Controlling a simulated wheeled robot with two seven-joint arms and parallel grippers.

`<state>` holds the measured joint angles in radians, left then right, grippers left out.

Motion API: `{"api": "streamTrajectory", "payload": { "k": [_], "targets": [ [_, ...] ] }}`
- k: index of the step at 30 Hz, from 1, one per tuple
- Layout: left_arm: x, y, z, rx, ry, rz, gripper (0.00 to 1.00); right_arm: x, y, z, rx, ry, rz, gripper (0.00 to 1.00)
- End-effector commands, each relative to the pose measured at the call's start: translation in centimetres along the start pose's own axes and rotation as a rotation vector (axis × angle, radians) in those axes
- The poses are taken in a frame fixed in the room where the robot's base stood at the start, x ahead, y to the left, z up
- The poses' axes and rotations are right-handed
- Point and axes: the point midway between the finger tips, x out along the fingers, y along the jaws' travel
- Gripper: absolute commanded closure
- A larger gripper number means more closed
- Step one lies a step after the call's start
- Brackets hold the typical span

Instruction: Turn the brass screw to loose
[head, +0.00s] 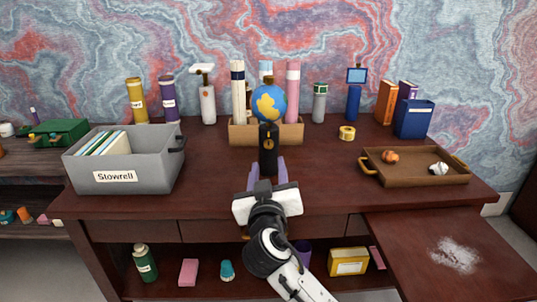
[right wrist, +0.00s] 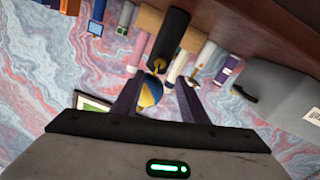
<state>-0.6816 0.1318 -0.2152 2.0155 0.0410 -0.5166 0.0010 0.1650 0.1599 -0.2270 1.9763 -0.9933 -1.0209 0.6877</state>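The brass screw (head: 268,144) shows as a small gold spot on the front of an upright black block (head: 268,160) near the middle of the desk. In the right wrist view the black block (right wrist: 172,38) is tilted, with the brass screw (right wrist: 157,66) at its end. My right gripper (head: 268,172) is open in front of the block, its two purple fingers apart. In the right wrist view the right gripper (right wrist: 160,84) has nothing clasped between its fingers, and the screw appears just beyond the tips. My left gripper is not in view.
A globe (head: 269,102) and a wooden box (head: 294,133) with tubes stand behind the block. A grey bin (head: 155,170) is at left, a brown tray (head: 415,178) at right. Bare desk (head: 215,180) lies between the bin and my gripper.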

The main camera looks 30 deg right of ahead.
Motion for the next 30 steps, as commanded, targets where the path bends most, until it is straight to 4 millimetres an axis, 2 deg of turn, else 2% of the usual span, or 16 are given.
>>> {"api": "streamTrajectory", "payload": {
  "k": [9, 15, 21, 28, 30],
  "targets": [
    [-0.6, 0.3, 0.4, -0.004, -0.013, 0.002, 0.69, 5.6, 0.1, -0.1, -0.005, 0.000, 0.001, 0.60],
    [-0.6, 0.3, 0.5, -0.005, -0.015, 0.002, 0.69, 8.5, 0.0, 0.0, -0.003, -0.001, -0.001, 0.60],
    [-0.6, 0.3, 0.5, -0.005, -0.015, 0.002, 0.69, 9.6, 0.0, 0.1, -0.002, -0.001, -0.002, 0.60],
    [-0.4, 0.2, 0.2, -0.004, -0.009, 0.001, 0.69, 9.6, 0.0, 0.1, -0.002, -0.002, -0.003, 0.60],
    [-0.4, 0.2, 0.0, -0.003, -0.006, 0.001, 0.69, 9.6, 0.0, 0.1, -0.002, -0.002, -0.003, 0.70]
  ]
}}
